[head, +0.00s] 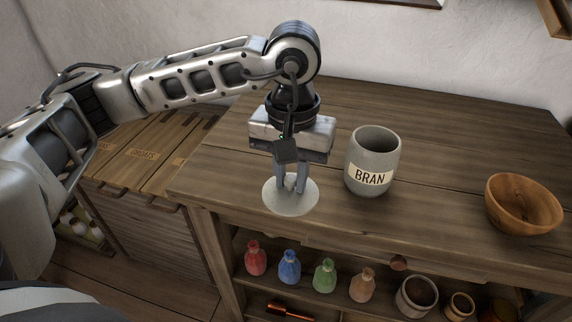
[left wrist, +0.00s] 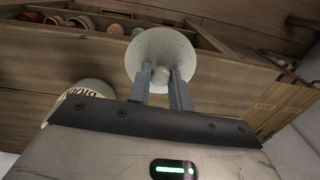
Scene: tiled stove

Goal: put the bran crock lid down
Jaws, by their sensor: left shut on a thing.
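The bran crock lid (head: 305,200) is a pale grey disc with a round knob, low over or on the table near its front left edge. My left gripper (head: 290,188) points down and is shut on the lid's knob. The left wrist view shows the lid (left wrist: 148,48) beyond the fingertips (left wrist: 161,76). Whether the lid touches the table top is hard to tell. The bran crock (head: 357,155) is grey, labelled BRAN, upright and open-topped, just right of the gripper. Part of it shows in the left wrist view (left wrist: 97,88). My right gripper is not in view.
A wooden bowl (head: 524,204) stands on the table (head: 440,150) at the right. The shelf below holds red (head: 255,259), blue, green and brown bottles and some pots (head: 416,297). Wooden bins (head: 150,158) stand at the left. The table behind the crock is clear.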

